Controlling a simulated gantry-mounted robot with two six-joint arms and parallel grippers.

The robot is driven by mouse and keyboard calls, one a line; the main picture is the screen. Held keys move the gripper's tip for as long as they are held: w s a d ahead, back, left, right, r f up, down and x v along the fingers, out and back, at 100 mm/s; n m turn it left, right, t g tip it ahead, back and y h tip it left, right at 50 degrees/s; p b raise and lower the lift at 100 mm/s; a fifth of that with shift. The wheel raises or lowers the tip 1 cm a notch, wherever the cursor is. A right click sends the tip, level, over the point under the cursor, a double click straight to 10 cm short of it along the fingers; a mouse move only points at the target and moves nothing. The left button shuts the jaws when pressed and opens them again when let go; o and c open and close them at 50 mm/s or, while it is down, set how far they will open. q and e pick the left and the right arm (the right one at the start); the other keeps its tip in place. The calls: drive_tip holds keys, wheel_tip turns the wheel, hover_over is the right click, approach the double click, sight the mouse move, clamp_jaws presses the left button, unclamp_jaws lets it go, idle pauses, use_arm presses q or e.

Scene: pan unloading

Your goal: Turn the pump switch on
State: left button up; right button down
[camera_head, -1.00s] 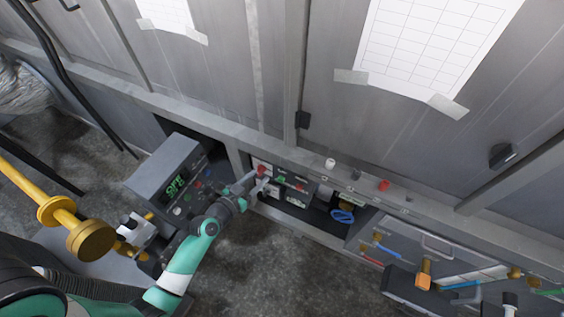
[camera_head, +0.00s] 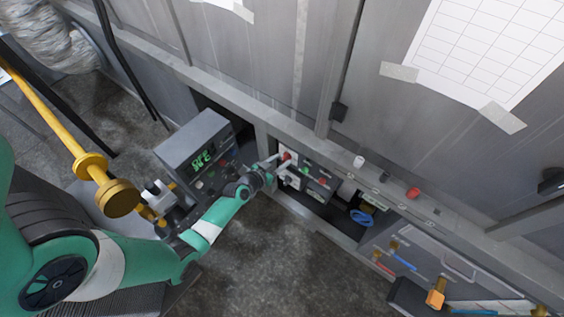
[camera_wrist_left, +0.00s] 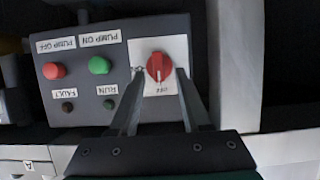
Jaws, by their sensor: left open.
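The pump switch is a red rotary knob (camera_wrist_left: 159,67) on a white plate on a dark control panel (camera_wrist_left: 112,25). An OFF label shows on the plate, and the knob's light pointer mark is toward it. The red knob also shows in the head view (camera_head: 287,156). My left gripper (camera_wrist_left: 160,72) is open, with one finger on each side of the knob; I cannot tell whether they touch it. In the head view my left gripper (camera_head: 284,164) reaches the panel front. My right gripper is not in view.
Beside the switch are a red PUMP OFF button (camera_wrist_left: 54,70) and a green PUMP ON button (camera_wrist_left: 98,65), with dark FAULT and RUN lamps nearby. A grey box with a green display (camera_head: 201,159) stands left of the panel. A metal ledge (camera_head: 330,163) runs above it.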

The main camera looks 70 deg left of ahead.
use_arm(q)
drive_tip(key=shift+w+a+f, duration=0.2)
drive_tip(key=shift+w+a, duration=0.05)
drive_tip(key=shift+w, duration=0.25)
drive_tip(key=shift+s, duration=0.1)
clamp_jaws()
drive_tip(key=shift+d, duration=0.1)
